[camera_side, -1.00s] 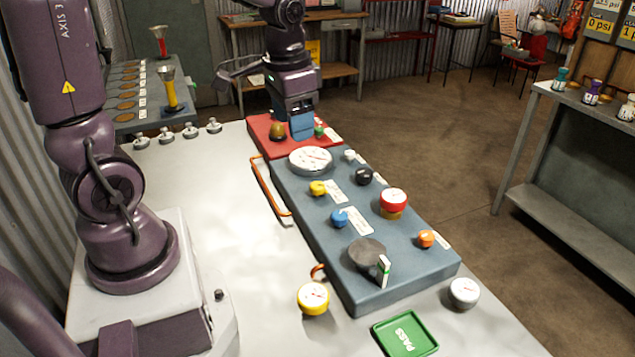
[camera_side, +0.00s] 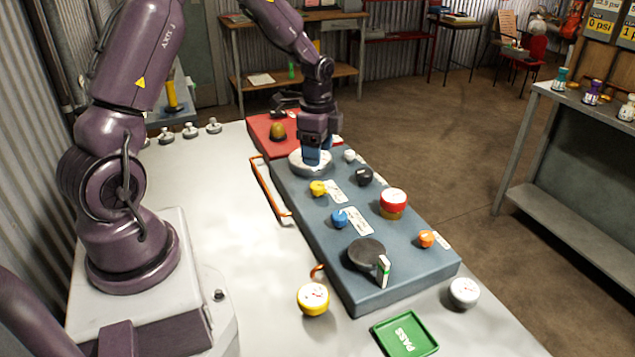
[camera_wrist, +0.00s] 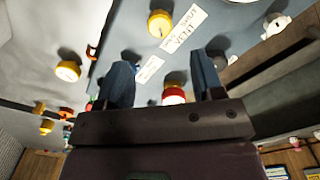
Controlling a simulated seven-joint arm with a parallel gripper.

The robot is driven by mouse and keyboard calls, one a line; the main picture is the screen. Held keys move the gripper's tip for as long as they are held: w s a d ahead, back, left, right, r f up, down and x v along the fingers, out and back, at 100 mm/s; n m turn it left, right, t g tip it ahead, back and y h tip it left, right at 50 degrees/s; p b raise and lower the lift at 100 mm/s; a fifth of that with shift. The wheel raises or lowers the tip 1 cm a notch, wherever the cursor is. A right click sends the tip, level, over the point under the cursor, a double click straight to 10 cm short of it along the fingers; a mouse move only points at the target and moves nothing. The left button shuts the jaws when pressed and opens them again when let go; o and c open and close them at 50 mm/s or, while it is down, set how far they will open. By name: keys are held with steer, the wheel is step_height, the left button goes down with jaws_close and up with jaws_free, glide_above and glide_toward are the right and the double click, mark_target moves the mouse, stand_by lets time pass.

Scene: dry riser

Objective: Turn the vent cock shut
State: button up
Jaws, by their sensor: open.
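The vent cock appears to be the yellow knob (camera_side: 317,187) on the blue-grey panel (camera_side: 300,215). In the wrist view this knob (camera_wrist: 160,23) lies at the top middle, beside a label (camera_wrist: 185,28) that reads VENT and SHUT. My gripper (camera_side: 313,160) is above the white dial gauge near the panel's far end, a little beyond the yellow knob and not touching it. In the wrist view my gripper (camera_wrist: 162,80) has its two blue fingers spread with nothing held between them. Which way the knob points is too small to tell.
Near the yellow knob are a black knob (camera_side: 364,176), a blue knob (camera_side: 339,218) and a white knob (camera_side: 349,155).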

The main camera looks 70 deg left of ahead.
mark_target(317, 185)
step_height(317, 185, down, 9)
steer(key=shift+r, duration=0.1)
stand_by(0.3)
steer(key=c, duration=0.9)
